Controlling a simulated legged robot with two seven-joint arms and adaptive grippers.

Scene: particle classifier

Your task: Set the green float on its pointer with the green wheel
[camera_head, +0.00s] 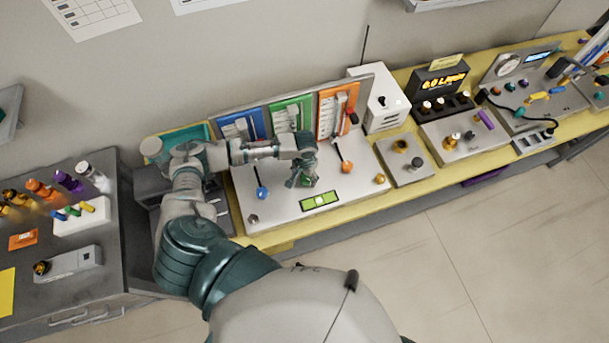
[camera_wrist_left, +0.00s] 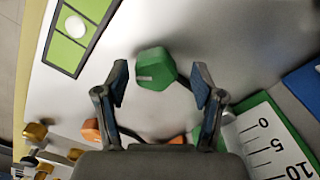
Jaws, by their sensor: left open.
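The green wheel (camera_wrist_left: 155,68) is a faceted green knob on the light panel top. My left gripper (camera_wrist_left: 160,85) is open, with one finger on each side of the wheel and gaps visible. In the head view the left gripper (camera_head: 303,182) points down at the panel's middle and mostly hides the wheel. The green gauge (camera_head: 291,109) stands upright behind it, between the blue and orange gauges. Part of its numbered scale (camera_wrist_left: 266,138) shows in the wrist view; its float and pointer cannot be made out. My right gripper is not in view.
A white box (camera_head: 379,100) stands right of the gauges. Bottles crowd the left table.

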